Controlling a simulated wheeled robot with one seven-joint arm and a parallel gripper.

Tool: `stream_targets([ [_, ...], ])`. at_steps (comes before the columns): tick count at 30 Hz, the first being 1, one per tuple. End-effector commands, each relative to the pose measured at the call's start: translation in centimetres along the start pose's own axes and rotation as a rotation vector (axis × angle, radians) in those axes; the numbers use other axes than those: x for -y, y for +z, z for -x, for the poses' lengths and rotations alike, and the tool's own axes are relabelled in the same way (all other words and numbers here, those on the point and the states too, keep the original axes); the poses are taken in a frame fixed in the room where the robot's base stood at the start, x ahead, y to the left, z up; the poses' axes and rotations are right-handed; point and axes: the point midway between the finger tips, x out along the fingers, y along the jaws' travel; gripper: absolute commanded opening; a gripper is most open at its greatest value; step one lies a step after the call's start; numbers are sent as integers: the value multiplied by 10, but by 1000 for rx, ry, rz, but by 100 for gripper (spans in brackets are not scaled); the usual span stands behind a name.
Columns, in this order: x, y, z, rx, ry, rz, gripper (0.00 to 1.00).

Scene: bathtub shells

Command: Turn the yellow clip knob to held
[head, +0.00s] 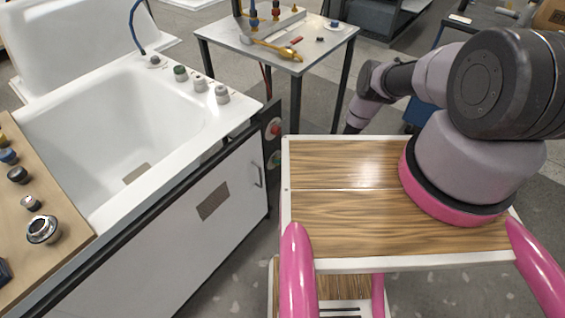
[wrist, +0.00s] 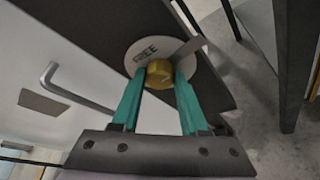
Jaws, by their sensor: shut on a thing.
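The yellow clip knob (wrist: 159,73) sits at the middle of a round white disc (wrist: 143,52) on a dark panel in the wrist view. The disc carries lettering that reads "FREE", partly cut off at its start. A grey flat bar (wrist: 186,50) runs from beside the knob up to the right, across the disc. My gripper (wrist: 159,80) has its two teal fingers on either side of the knob and is shut on it. I cannot make out the yellow knob or my fingertips in the head view.
A white bathtub shell (head: 110,130) stands at left, with a handle (wrist: 70,88) on its white side panel. Red (head: 275,129) and green (head: 274,160) round parts sit on the dark end panel. A side table (head: 225,35) with tools stands behind.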

Motion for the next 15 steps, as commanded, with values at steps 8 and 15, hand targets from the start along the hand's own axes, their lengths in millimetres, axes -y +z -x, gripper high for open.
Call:
stream_targets([
  [8,0,0,0,1,-1,1,74],
  [15,1,1,8,2,-2,1,74],
])
